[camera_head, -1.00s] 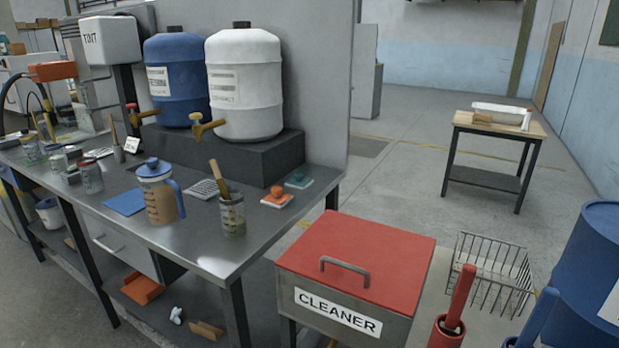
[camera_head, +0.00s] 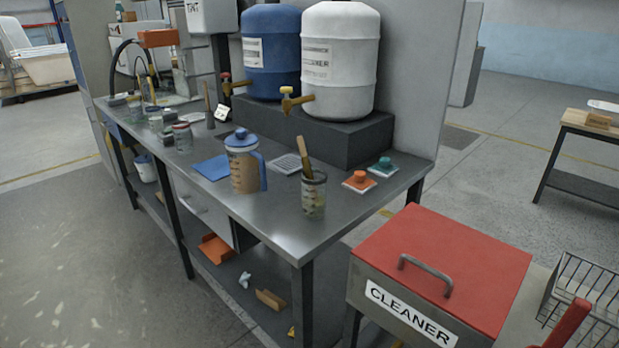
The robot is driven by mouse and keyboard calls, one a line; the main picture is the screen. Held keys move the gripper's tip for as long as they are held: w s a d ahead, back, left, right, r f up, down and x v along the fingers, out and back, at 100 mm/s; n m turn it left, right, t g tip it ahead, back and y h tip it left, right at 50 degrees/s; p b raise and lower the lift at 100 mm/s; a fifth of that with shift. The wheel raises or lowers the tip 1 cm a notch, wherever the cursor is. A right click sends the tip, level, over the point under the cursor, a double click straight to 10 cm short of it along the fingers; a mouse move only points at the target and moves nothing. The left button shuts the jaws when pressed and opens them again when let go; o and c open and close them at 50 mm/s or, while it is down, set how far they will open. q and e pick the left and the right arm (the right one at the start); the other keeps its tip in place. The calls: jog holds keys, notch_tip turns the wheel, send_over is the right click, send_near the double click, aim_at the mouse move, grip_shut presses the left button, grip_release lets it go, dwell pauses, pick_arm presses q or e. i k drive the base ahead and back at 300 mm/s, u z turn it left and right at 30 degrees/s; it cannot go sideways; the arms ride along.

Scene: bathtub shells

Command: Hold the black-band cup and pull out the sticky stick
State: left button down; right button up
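A clear measuring cup (camera_head: 313,200) with a dark rim stands upright near the front right of the metal bench. A brown wooden stick (camera_head: 304,158) stands in it, leaning slightly left, its lower end inside the cup. I take this as the cup and stick of the task; a black band is too small to confirm. A jar with a reddish rim (camera_head: 182,138) and another clear jar (camera_head: 155,120) stand farther left. A small dark holder with a stick (camera_head: 209,112) stands behind them. Neither of my grippers is in view.
A blue-lidded jug (camera_head: 243,165) stands left of the cup. Orange (camera_head: 360,179) and green (camera_head: 384,167) knobbed pieces lie right of it. Blue (camera_head: 273,50) and white (camera_head: 340,60) drums stand behind. A red-lidded cleaner bin (camera_head: 440,265) stands right of the bench (camera_head: 270,225). Floor at left is clear.

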aim_at(306, 164)
jog(key=u, duration=1.55)
jog(key=i, duration=1.85)
jog(key=z, duration=3.05)
